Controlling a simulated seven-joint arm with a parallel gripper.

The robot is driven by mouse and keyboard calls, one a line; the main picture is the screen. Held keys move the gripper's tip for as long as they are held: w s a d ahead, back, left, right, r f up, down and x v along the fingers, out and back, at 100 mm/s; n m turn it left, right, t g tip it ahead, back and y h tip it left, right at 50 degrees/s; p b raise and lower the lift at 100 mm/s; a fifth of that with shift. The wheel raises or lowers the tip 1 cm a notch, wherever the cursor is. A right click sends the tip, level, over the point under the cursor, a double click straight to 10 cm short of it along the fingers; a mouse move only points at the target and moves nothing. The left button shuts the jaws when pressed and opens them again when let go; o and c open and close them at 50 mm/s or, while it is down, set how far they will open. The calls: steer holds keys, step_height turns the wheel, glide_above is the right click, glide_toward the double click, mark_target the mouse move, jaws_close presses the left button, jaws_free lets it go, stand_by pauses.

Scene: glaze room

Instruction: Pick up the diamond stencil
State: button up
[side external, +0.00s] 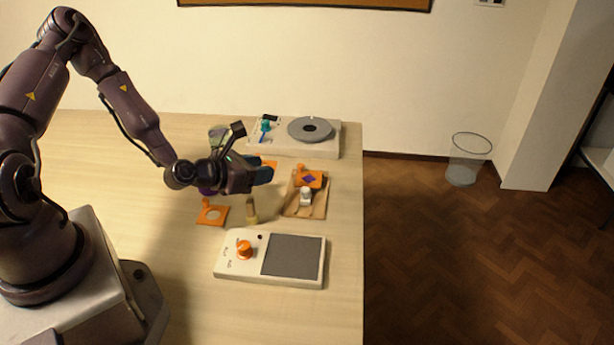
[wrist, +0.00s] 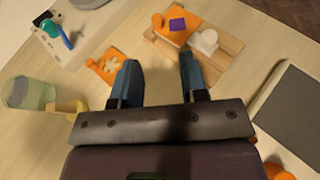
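The diamond stencil (side external: 317,183) is an orange plate with a purple diamond in its middle. It lies on a wooden board (side external: 291,208), beside a small white object (side external: 305,197). In the wrist view the stencil (wrist: 181,37) is beyond my fingertips, at the top middle, with the board (wrist: 226,49) under it. My gripper (side external: 265,172) is above the table, to the left of the stencil in the side view. In the wrist view my gripper (wrist: 159,62) is open, with nothing between its fingers.
An orange stencil with a round hole (side external: 221,220) and one with a flower-like cutout (wrist: 96,66) lie nearby. A tan-handled tool (side external: 251,212), a greenish jar (wrist: 30,93), a turntable unit (side external: 328,149) and a grey-plated device (side external: 292,256) stand around. The table's right edge is close.

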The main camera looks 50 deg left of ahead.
mark_target(300, 167)
steer(key=x, duration=1.1)
steer(key=shift+w+f, duration=0.25)
steer(key=shift+w, duration=0.1)
steer(key=shift+c, duration=0.5)
jaws_close()
